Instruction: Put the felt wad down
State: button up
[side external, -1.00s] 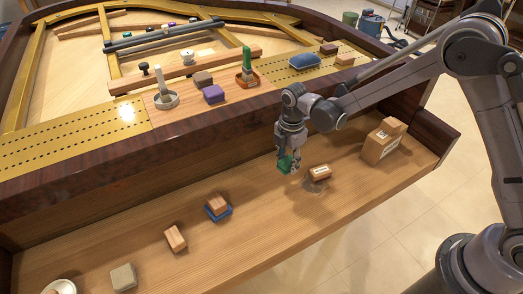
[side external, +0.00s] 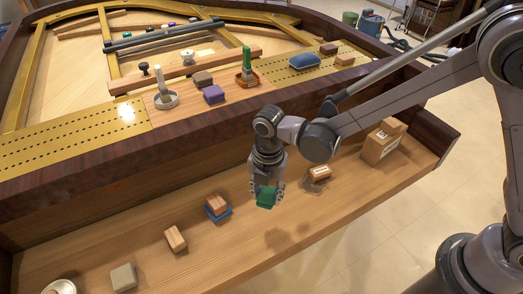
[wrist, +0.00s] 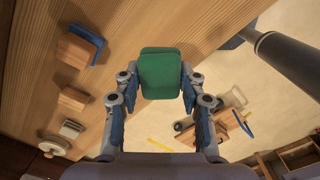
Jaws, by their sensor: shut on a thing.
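The felt wad, a green block (side external: 266,197), is between the fingers of my gripper (side external: 267,187). My gripper is shut on it and holds it above the wooden shelf (side external: 292,215). In the wrist view the green wad (wrist: 161,74) sits between the two blue-padded fingers (wrist: 160,95). Its underside is hidden there. I cannot tell the exact gap between wad and shelf in the side view.
A wood block on a blue base (side external: 217,208), another wood block (side external: 175,239), a grey block (side external: 123,277) and a white dish (side external: 61,287) lie to the left. A labelled block (side external: 320,173) and a cardboard box (side external: 380,146) stand right. The shelf's front middle is clear.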

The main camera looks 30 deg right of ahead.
send_over(232, 254)
jog(key=shift+n, duration=0.3)
notch_tip(232, 254, down, 7)
jog(key=shift+d+r, duration=0.1)
jog(key=shift+f, duration=2.1)
jog(key=shift+f, duration=0.15)
jog(key=o, duration=0.8)
jog(key=shift+c, duration=0.2)
